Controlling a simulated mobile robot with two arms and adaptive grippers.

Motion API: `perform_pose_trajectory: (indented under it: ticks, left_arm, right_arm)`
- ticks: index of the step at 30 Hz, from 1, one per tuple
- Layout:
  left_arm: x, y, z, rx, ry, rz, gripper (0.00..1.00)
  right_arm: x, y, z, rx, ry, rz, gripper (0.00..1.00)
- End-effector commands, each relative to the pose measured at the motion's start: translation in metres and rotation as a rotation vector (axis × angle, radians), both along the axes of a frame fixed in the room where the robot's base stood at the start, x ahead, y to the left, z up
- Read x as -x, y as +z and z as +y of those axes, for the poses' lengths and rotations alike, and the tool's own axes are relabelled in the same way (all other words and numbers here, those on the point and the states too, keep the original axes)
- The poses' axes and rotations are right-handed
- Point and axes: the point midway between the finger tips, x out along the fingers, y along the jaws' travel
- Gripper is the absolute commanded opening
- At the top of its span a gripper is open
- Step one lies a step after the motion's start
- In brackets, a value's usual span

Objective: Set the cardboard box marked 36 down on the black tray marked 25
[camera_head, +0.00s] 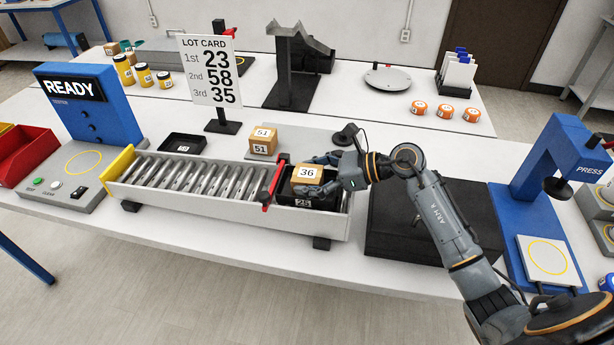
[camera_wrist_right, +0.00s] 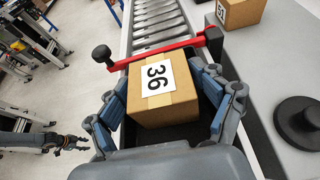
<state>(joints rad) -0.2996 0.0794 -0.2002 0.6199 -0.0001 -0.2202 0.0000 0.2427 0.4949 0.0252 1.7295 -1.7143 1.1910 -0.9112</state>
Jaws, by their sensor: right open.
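The cardboard box marked 36 (camera_head: 306,173) is upright at the right end of the roller conveyor, within the outline of the black tray marked 25 (camera_head: 321,203). Its lower edge is partly hidden, so its contact with the tray floor is not clear. The box also shows in the right wrist view (camera_wrist_right: 178,108), with dark tray surface beside it. My right gripper (camera_head: 322,174) is open, with its blue-padded fingers on either side of the box. In the right wrist view, a grey hand with an orange band (camera_wrist_right: 68,140) at lower left appears to be my left gripper; its jaws are unclear.
A red stop bar (camera_head: 275,182) crosses the rollers (camera_head: 195,174) just left of the tray. A lot card (camera_head: 208,70) stands further back. The blue press (camera_head: 545,165) is at right.

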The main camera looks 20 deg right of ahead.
Motion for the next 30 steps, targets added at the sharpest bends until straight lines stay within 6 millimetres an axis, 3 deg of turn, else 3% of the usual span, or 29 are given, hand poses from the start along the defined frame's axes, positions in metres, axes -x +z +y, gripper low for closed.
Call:
perform_pose_trajectory:
  ticks: [5, 18, 30]
  left_arm:
    - [0.0, -0.006, 0.0, 0.0, 0.0, 0.0, 0.4]
    - [0.0, -0.036, 0.0, 0.0, 0.0, 0.0, 0.4]
    - [0.0, -0.039, 0.0, 0.0, 0.0, 0.0, 0.4]
  right_arm:
    - [0.008, 0.004, -0.014, 0.004, -0.002, -0.001, 0.8]
    - [0.054, 0.037, -0.08, 0.003, -0.001, 0.001, 0.8]
    - [0.062, 0.048, -0.092, 0.0, 0.0, 0.0, 0.8]
